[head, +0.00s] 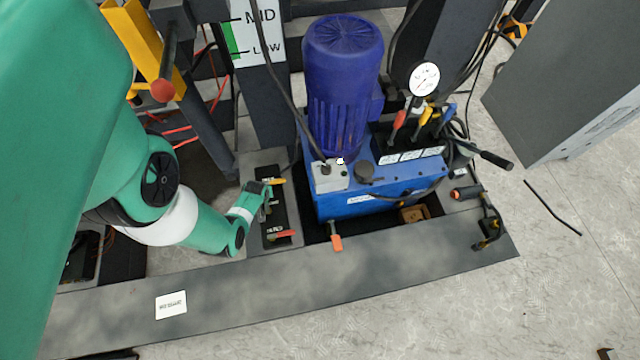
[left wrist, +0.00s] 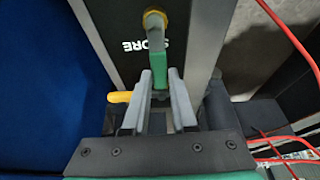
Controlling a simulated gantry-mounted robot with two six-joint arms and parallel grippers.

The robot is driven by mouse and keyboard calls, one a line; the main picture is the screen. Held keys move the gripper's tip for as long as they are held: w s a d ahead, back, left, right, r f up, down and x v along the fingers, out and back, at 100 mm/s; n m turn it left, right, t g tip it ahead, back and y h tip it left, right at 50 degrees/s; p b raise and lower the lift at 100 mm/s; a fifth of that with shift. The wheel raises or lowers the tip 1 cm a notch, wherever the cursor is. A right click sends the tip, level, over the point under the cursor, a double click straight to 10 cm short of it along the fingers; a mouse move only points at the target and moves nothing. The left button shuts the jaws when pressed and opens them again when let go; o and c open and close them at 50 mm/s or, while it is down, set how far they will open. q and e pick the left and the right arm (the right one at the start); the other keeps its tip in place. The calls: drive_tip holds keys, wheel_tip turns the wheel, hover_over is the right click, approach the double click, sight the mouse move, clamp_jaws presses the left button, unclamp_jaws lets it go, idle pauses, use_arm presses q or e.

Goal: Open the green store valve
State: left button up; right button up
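The green store valve handle (left wrist: 161,68) shows in the left wrist view, below a brass-yellow fitting (left wrist: 155,20) and beside an upside-down "STORE" label (left wrist: 146,46). My left gripper (left wrist: 160,82) has a finger on each side of the handle, with no clear gap, and appears shut on it. In the head view my left gripper (head: 266,196) reaches the dark valve panel (head: 272,215) from the left. The green handle is hard to make out there. A yellow handle (head: 277,181) and a red handle (head: 284,235) are on the same panel. My right gripper is not in view.
A blue pump unit (head: 375,200) with a purple-blue motor (head: 342,85) and gauge (head: 424,78) stands right of the panel. An orange-tipped lever (head: 336,242) is near its front. Red cables (left wrist: 290,35) run right of the gripper. A grey beam (head: 300,283) lies in front.

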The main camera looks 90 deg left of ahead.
sight(267, 208)
use_arm(q)
drive_tip(key=o, duration=0.3)
drive_tip(key=shift+o, duration=0.2)
drive_tip(key=p+v, duration=0.8)
drive_tip(key=v, duration=0.3)
drive_tip(key=shift+r+p, duration=0.3)
drive_tip(key=shift+d, duration=0.15)
